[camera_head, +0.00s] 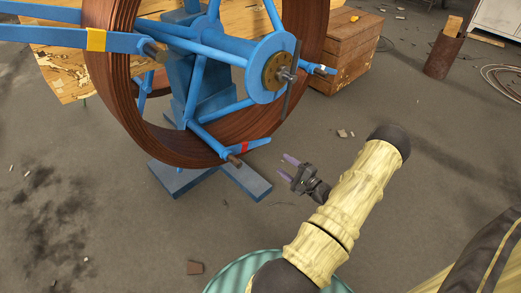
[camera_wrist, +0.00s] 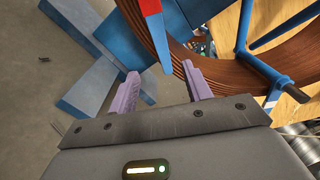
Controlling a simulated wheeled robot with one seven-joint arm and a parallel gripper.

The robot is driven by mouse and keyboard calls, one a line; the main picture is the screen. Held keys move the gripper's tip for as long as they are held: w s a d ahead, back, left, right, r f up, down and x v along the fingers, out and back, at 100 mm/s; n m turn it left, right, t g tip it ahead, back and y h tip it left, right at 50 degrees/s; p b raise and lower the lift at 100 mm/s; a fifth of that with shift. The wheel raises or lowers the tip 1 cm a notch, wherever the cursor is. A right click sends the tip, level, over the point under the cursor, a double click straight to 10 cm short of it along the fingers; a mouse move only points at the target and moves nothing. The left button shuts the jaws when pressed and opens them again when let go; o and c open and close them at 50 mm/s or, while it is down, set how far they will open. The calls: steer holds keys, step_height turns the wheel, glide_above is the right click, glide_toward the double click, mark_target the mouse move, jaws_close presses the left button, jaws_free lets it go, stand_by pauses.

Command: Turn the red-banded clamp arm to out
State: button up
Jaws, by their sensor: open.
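The red-banded clamp arm (camera_head: 256,143) is a blue bar at the lower right of the reel, with a red band near its brown-metal pivot. In the wrist view its blue tip (camera_wrist: 161,48) points down toward the space between my fingertips, with the red band at the top edge. My gripper (camera_head: 284,166) is open and empty, just right of and below the arm's tip in the head view, apparently apart from it. Its two purple fingers also show in the wrist view (camera_wrist: 160,76). The copper-brown coil (camera_head: 110,100) sits on the blue reel (camera_head: 225,45).
A yellow-banded arm (camera_head: 96,40) is at the reel's left, and a white-banded one (camera_head: 322,70) at its right. The reel's blue foot (camera_head: 245,182) stands on the floor below. A wooden crate (camera_head: 345,50) is behind. The floor around my gripper is mostly clear.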

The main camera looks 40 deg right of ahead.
mark_target(257, 145)
steer(key=w+b, duration=0.2)
steer(key=w, duration=0.2)
steer(key=w+b, duration=0.2)
steer(key=w, duration=0.2)
steer(key=w+a+b, duration=0.1)
steer(key=w+b, duration=0.1)
steer(key=w, duration=0.3)
steer(key=shift+f, duration=0.2)
steer(key=shift+w+r, duration=0.2)
steer(key=shift+w, duration=0.1)
jaws_close()
